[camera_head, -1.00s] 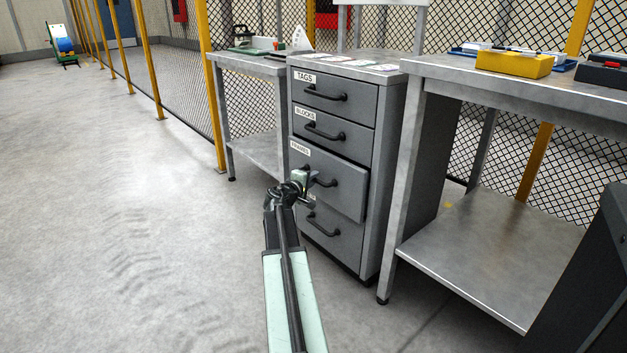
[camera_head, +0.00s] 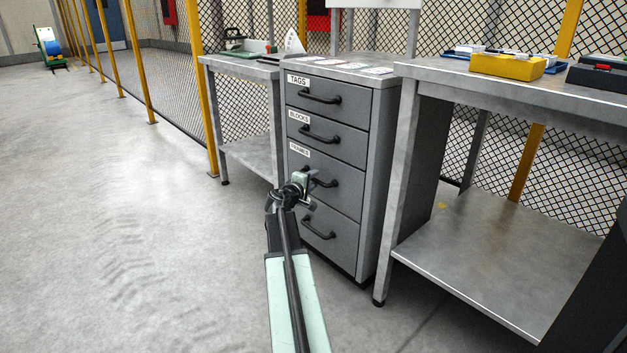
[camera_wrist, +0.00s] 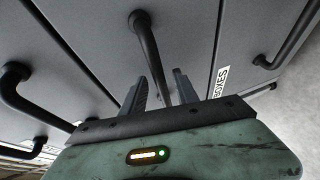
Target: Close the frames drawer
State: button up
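The frames drawer (camera_head: 345,197) is the third one down in the grey cabinet, under a white label that reads roughly FRAMES (camera_head: 299,150). Its front looks flush with the fronts above and below it. My gripper (camera_head: 309,181) is at the black handle of this drawer and hides part of it. In the wrist view the two fingers of my gripper (camera_wrist: 160,88) stand apart, with the black bar handle (camera_wrist: 146,42) passing between them. Small gaps seem to show beside the bar. The drawer front fills the middle of that view.
The tags drawer (camera_head: 345,101) and blocks drawer (camera_head: 343,142) above are shut, as is the bottom drawer (camera_head: 345,236). A metal workbench (camera_head: 409,164) stands close on the right, a smaller table (camera_head: 250,151) on the left. The floor (camera_head: 110,220) at left is clear.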

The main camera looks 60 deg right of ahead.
jog(key=v, duration=0.6)
jog(key=shift+p, duration=0.4)
jog(key=shift+a+f, duration=0.15)
